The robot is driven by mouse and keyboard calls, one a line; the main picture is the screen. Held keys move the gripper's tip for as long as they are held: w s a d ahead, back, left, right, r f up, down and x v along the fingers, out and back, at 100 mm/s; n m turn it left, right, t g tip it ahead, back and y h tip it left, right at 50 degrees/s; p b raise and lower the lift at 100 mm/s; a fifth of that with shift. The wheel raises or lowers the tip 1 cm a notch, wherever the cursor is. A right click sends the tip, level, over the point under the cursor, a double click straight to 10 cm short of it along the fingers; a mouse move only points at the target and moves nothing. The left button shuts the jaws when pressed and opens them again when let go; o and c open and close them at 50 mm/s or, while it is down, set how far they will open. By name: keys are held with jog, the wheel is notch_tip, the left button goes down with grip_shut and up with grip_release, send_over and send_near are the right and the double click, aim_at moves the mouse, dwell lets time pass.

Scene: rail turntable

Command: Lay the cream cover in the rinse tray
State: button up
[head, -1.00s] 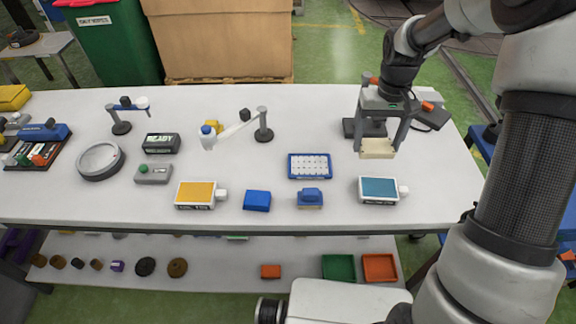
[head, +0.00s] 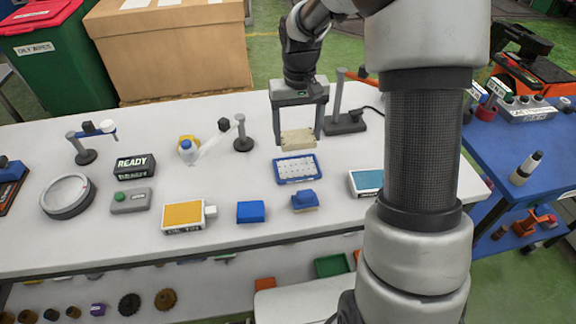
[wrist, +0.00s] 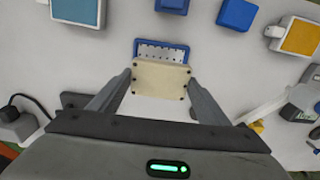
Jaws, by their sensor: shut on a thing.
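My gripper (head: 299,132) is shut on the cream cover (head: 298,139), a flat block with dark corner dots, held level above the table. In the wrist view the cover (wrist: 160,80) sits between both fingertips and overlaps the near edge of a blue tray with a dotted white inset (wrist: 170,47). Two white shallow trays with side spouts stand on the table: one teal (head: 367,182), partly hidden behind my arm, and one yellow (head: 184,215). Their labels are too small to read, so I cannot tell which is the rinse tray.
The blue dotted tray (head: 284,179) lies in front of the cover. A blue block (head: 250,212) and a blue-topped sponge-like block (head: 305,201) lie nearer the front edge. A grey post stand (head: 345,122) is right of my gripper. A swing-arm stand (head: 243,143) is left.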

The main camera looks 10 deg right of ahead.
aim_at(297, 168)
notch_tip(297, 168, down, 9)
jog(key=shift+f, duration=0.1)
dwell(0.3)
jog(key=shift+f+b, duration=0.2)
jog(key=shift+b, duration=0.15)
jog(key=o, duration=1.3)
